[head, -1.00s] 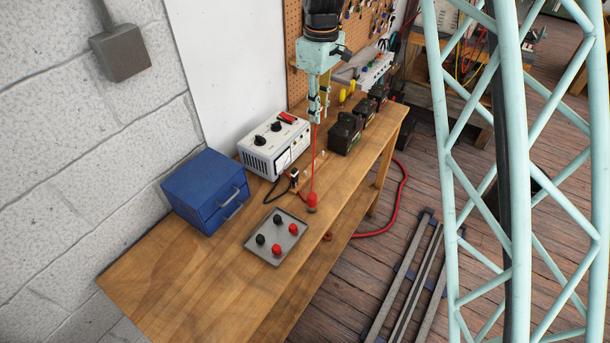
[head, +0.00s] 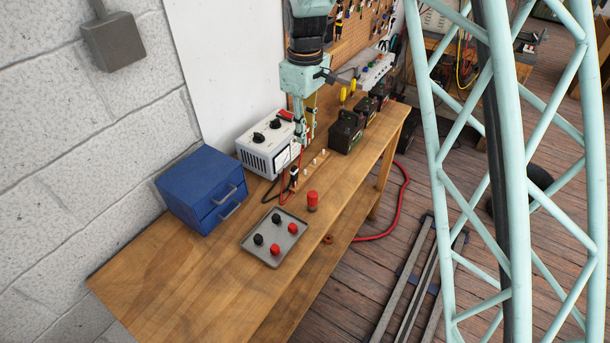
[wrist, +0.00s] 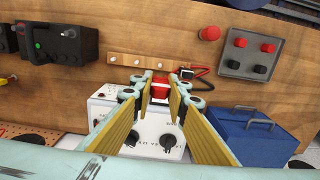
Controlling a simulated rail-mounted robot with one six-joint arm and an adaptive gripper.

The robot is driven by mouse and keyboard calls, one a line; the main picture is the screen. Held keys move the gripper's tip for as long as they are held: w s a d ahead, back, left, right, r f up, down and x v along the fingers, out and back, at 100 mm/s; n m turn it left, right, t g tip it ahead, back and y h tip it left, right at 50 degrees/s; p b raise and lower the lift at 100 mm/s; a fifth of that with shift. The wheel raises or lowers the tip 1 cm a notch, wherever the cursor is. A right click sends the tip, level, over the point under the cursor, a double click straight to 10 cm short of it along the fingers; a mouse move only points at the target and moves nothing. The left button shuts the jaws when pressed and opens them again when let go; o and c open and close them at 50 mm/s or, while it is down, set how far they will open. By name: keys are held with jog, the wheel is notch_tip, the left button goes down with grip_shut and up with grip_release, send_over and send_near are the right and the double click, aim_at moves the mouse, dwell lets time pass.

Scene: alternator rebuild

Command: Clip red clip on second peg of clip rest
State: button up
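My gripper (head: 304,136) points down over the back of the bench, beside the charger. In the wrist view its two yellow-padded fingers (wrist: 160,86) are closed in on the red clip (wrist: 158,76). The clip rest (wrist: 124,62) is a wooden strip with a row of pale pegs, and it also shows in the head view (head: 318,160). The black clip (wrist: 187,73) sits at the end of the rest nearer the tray. The red clip appears near the peg beside it, but I cannot tell whether it touches. A thin red lead hangs below my gripper.
The white charger (head: 264,148) stands close under my gripper. A blue drawer box (head: 200,188) and a grey tray (head: 262,247) with red and black knobs lie to the left. A red-topped cylinder (head: 312,201) stands near the front edge. Black batteries (head: 346,133) stand to the right.

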jog(key=shift+f+b, duration=2.15)
jog(key=shift+f, duration=2.45)
jog(key=shift+f, duration=0.15)
jog(key=shift+f+b, duration=0.6)
jog(key=shift+f, duration=0.45)
jog(key=o, duration=0.7)
jog(key=shift+o, duration=0.2)
jog(key=shift+r+p, duration=2.15)
jog(key=shift+r, duration=2.1)
